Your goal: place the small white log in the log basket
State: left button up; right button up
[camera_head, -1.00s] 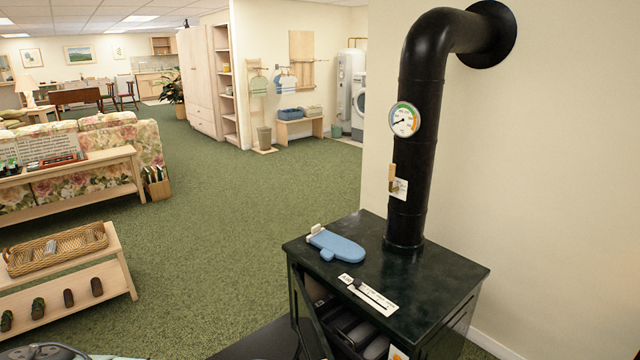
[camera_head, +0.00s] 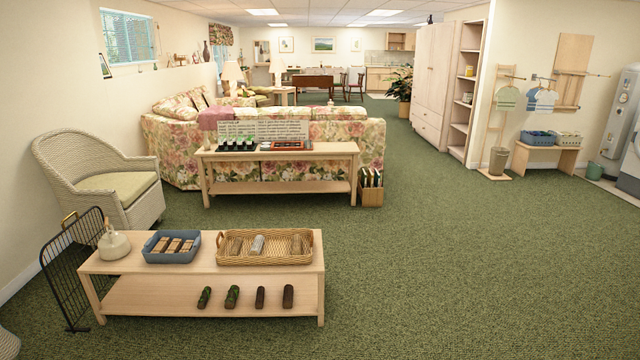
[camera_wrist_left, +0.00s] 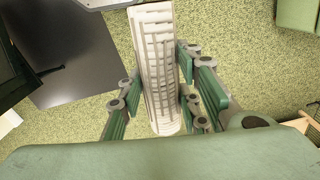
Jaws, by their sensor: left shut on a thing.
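The white log (camera_wrist_left: 155,45), pale with grey streaks, is in my left gripper (camera_wrist_left: 160,88) in the left wrist view. The green fingers are shut on its two sides, and it points away from the palm, above the green carpet. The log basket (camera_head: 265,261), a wicker tray, sits on the right part of a low light-wood bench (camera_head: 210,266) in the head view. Inside it lie a pale grey log (camera_head: 257,244) and brownish logs (camera_head: 234,246). Neither gripper shows in the head view. My right gripper is in no view.
A blue crate (camera_head: 171,256) with wood pieces and a pale kettle (camera_head: 113,243) share the bench top. Several dark logs (camera_head: 232,296) lie on its lower shelf. A black fireguard (camera_head: 75,267) stands at its left. The carpet (camera_head: 450,270) right of the bench is clear.

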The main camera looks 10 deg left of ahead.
aim_at(277, 249)
jog(key=i, duration=1.8)
jog(key=i+u, duration=0.15)
jog(key=i, duration=0.35)
jog(key=i+u, duration=0.15)
jog(key=i, duration=0.35)
jog(key=i+l+u, duration=0.15)
jog(key=i, duration=0.35)
jog(key=i+l+u, duration=0.15)
jog(key=i, duration=0.3)
